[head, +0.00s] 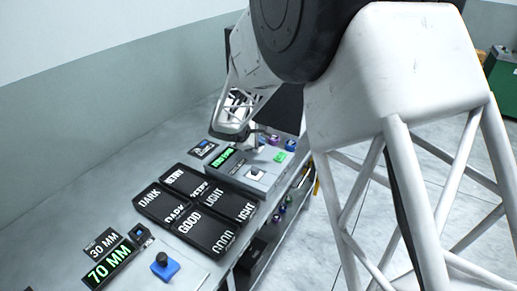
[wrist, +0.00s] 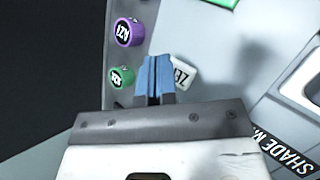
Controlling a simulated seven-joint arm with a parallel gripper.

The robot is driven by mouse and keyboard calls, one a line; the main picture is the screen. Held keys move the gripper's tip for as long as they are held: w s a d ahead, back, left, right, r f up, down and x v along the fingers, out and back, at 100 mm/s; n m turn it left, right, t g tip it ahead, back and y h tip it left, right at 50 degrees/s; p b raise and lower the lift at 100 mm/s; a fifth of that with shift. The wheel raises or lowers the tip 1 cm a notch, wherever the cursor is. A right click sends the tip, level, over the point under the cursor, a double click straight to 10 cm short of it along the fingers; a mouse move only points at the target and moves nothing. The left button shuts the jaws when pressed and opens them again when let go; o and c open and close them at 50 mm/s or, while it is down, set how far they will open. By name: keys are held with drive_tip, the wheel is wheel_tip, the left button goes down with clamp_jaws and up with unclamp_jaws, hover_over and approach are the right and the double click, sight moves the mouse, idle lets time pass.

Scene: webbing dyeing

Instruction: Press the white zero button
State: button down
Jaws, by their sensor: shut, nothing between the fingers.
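The white zero button (wrist: 184,72) shows in the wrist view as a small white block with dark letters that look like "ZE". My gripper's blue fingertips (wrist: 155,78) cover its left part. The fingers are shut together with nothing between them. They overlap the button's left edge in the picture; I cannot tell whether they touch it. In the head view my arm reaches down to the grey control box (head: 240,174), and I cannot make out the white button there.
A purple button (wrist: 127,32) and a green button (wrist: 121,77) stand left of the fingers. A "SHADE M..." label (wrist: 290,150) is at lower right. In the head view, black trays (head: 205,235) with word labels, a green "70 MM" display (head: 109,265) and a blue knob box (head: 165,267) lie nearer.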

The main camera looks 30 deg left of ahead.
drive_tip(key=shift+f, duration=0.45)
idle(0.8)
drive_tip(key=shift+r, duration=0.1)
idle(0.3)
drive_tip(key=shift+r, duration=0.75)
drive_tip(key=shift+r, duration=0.15)
drive_tip(key=shift+r, duration=2.35)
